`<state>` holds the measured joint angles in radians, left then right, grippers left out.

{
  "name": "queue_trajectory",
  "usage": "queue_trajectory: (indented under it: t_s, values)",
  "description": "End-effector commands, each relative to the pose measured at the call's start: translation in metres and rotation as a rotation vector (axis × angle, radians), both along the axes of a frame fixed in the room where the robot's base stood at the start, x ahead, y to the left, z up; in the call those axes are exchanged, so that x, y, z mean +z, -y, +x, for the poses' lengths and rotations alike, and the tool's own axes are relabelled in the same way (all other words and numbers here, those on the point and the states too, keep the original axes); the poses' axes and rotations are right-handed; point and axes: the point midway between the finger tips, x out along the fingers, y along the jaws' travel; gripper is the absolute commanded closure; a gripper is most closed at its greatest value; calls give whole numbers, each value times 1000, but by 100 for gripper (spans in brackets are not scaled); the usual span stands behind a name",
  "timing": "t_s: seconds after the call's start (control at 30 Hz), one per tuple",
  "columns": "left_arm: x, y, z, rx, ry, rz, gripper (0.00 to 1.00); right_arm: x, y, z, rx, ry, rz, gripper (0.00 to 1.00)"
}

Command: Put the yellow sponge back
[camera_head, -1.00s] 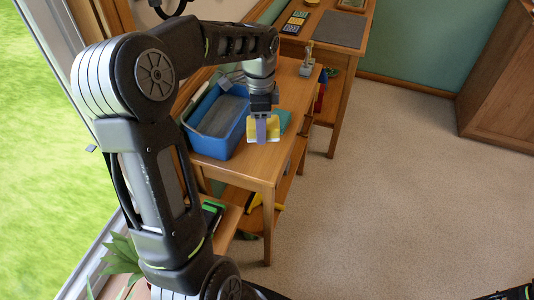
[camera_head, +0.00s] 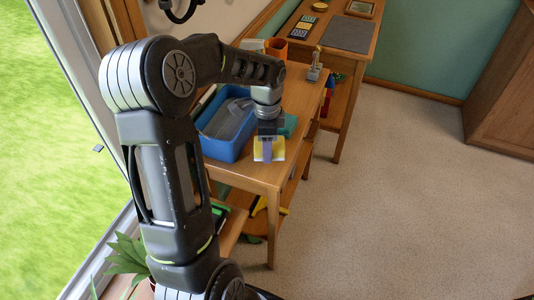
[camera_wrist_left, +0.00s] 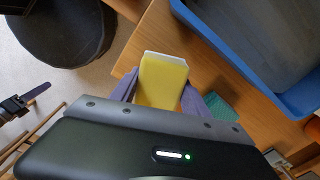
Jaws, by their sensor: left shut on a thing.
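The yellow sponge (camera_head: 276,149) has a pale layer on one side and is between the fingers of my left gripper (camera_head: 266,150), over the near end of the wooden side table (camera_head: 240,172). In the left wrist view the sponge (camera_wrist_left: 161,80) sits between the two purple-grey fingers of my left gripper (camera_wrist_left: 160,98), which is shut on it. Whether the sponge touches the tabletop I cannot tell. A blue tub (camera_head: 222,150) with a grey inside stands just left of the gripper; its blue rim (camera_wrist_left: 235,65) also shows in the left wrist view.
A teal cloth or sponge (camera_head: 290,125) lies behind my left gripper. An orange cup (camera_head: 277,48) and a small metal item (camera_head: 314,70) stand farther back. A round dark stool (camera_wrist_left: 62,30) is near the table. The carpet on the right is clear.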

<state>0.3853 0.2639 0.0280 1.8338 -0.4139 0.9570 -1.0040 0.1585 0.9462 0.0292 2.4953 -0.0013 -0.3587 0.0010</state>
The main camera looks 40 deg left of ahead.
Motion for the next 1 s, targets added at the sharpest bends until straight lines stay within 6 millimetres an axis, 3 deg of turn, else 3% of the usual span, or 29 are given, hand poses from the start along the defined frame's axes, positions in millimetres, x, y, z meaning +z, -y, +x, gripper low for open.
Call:
queue_trajectory:
  t_s: [0.3,0.67,0.7,1.0]
  values:
    - [-36,0,-1,-1,-2,-1,84,0,0,0,0,0,0,64]
    - [-40,0,-1,0,-1,-1,84,-2,0,0,0,0,0,64]
    - [-40,0,0,0,-1,-1,45,-2,0,0,0,0,0,64]
    - [-39,0,0,0,-1,-1,24,-1,0,0,0,0,0,64]
